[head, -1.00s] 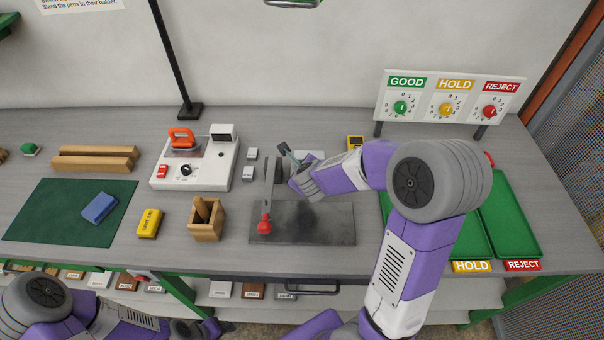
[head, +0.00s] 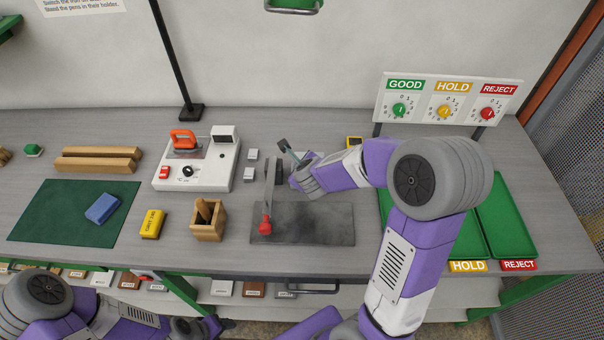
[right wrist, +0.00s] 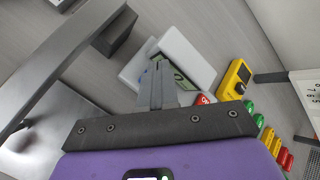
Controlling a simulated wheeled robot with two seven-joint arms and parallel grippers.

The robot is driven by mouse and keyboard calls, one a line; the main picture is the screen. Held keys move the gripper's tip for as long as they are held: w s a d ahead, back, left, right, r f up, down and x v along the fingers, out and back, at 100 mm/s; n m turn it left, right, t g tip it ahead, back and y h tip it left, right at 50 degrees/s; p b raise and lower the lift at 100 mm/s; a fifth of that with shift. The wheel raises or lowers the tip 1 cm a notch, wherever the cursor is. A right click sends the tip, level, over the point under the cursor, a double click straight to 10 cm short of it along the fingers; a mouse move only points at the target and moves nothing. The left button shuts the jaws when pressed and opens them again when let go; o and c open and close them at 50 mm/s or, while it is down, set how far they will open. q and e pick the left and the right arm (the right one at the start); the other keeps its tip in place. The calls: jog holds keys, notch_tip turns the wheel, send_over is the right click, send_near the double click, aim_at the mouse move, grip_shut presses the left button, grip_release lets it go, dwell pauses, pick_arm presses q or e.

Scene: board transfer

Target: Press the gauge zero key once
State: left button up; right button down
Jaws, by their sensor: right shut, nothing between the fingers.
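The gauge is a white device (right wrist: 183,50) with a greenish display (right wrist: 182,78) and a red key (right wrist: 205,99); it lies just beyond my right fingertips in the right wrist view. In the head view only a bit of white shows behind my right gripper (head: 286,147). The right gripper is shut and empty, and its fingers (right wrist: 160,84) cover part of the gauge. A small blue patch shows beside the fingers. I cannot tell whether the tips touch a key. My left gripper (head: 224,323) is low at the bottom edge, its jaws unclear.
A yellow meter (right wrist: 237,78) lies beside the gauge. Green trays (head: 508,220) are at right; an iron station (head: 208,172) and wooden holder (head: 208,222) are at left.

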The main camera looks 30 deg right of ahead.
notch_tip(320, 180, up, 5)
jog(key=p, duration=0.4)
jog(key=shift+f, duration=0.1)
dwell(0.6)
